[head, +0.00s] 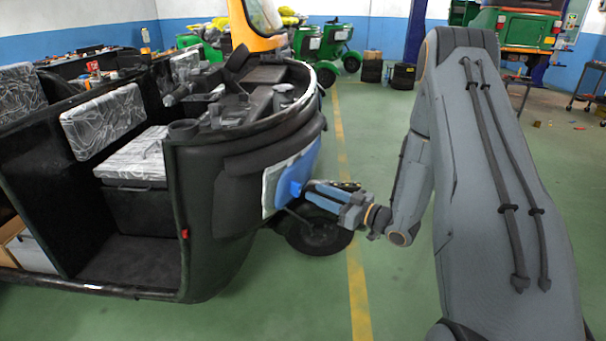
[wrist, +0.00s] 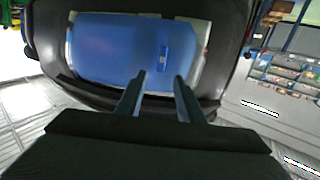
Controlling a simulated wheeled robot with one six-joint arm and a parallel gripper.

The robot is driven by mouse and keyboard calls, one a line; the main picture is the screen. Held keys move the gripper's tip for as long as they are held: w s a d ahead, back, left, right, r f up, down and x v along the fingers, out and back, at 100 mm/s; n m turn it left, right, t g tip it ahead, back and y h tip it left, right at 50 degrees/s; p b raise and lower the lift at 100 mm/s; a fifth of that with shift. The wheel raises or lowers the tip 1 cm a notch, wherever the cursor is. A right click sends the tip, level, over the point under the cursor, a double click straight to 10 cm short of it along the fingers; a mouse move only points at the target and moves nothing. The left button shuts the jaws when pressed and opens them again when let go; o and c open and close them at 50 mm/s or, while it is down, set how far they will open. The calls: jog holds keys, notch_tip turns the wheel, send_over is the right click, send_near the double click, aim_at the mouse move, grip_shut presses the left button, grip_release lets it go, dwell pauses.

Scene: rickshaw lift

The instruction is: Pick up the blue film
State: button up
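The blue film (head: 300,168) lies on the front panel of the black rickshaw (head: 210,215), over a paler sheet. In the wrist view the blue film (wrist: 112,48) fills much of the panel, with a small raised blue tab (wrist: 163,47) near its right side. My gripper (wrist: 161,77) is open, its two fingers apart and pointing at the film just below the tab. Nothing shows between the fingers. In the head view my gripper (head: 307,189) is close in front of the panel; whether it touches the film cannot be told.
The rickshaw's front wheel (head: 318,232) sits below my gripper. Green vehicles (head: 325,40) and tyres (head: 402,76) stand at the back. A yellow line (head: 355,270) runs along the green floor, which is clear between the rickshaw and my arm.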

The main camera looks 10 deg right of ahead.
aim_at(300, 187)
jog(key=x, duration=0.2)
jog(key=p+x, duration=0.1)
jog(key=x, duration=0.4)
jog(key=shift+a+f+p, duration=0.15)
jog(key=shift+f+p, duration=0.1)
jog(key=shift+p, duration=0.05)
grip_shut()
